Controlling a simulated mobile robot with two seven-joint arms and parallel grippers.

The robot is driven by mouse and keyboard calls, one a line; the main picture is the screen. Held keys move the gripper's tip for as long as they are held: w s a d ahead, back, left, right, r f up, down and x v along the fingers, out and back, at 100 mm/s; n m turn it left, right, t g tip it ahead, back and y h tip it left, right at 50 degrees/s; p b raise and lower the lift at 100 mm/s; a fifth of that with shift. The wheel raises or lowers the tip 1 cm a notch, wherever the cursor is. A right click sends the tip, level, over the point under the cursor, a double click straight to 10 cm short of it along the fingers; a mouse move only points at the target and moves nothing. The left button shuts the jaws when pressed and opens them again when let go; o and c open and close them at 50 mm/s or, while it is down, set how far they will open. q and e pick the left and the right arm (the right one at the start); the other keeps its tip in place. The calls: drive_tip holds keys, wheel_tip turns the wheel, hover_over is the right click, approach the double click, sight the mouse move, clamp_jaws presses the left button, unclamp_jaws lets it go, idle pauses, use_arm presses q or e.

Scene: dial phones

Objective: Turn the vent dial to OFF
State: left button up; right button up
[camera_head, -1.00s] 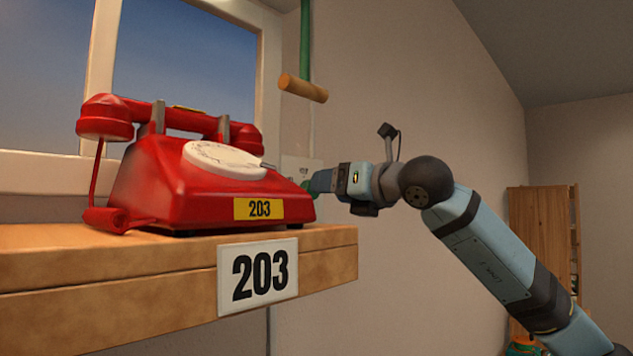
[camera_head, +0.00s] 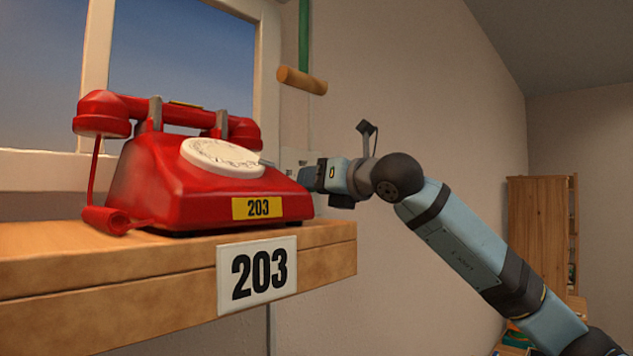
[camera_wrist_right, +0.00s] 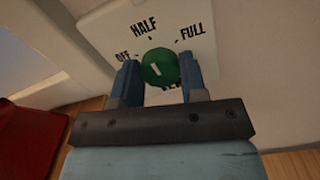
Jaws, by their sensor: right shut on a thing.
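The green vent dial (camera_wrist_right: 160,66) sits on a white plate (camera_wrist_right: 205,60) in the right wrist view. The plate reads OFF at left, HALF at top and FULL at right; a lower label is mostly hidden. A short white mark on the dial leans up and slightly left, roughly toward HALF. My right gripper (camera_wrist_right: 158,80) is shut on the dial, one finger on each side. In the head view my right gripper (camera_head: 306,177) is at the wall plate (camera_head: 294,158), right of the phone; the dial is hidden there. My left gripper is not in view.
A red dial phone (camera_head: 185,190) marked 203 stands on a wooden shelf (camera_head: 130,290) just left of my right gripper. A wooden handle (camera_head: 302,80) on a green rod hangs above it. A wooden cabinet (camera_head: 538,240) stands at far right.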

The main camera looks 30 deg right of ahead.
use_arm(q)
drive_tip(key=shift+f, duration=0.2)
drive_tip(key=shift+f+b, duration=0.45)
drive_tip(key=shift+b, duration=0.1)
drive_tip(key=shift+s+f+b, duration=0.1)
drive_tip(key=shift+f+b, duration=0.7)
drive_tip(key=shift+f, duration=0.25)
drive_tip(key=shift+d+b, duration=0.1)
drive_tip(key=shift+b, duration=0.5)
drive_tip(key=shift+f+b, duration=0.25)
drive_tip(key=shift+b, duration=0.05)
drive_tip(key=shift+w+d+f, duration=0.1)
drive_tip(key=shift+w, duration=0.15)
use_arm(e)
drive_tip(key=shift+n, duration=5.8)
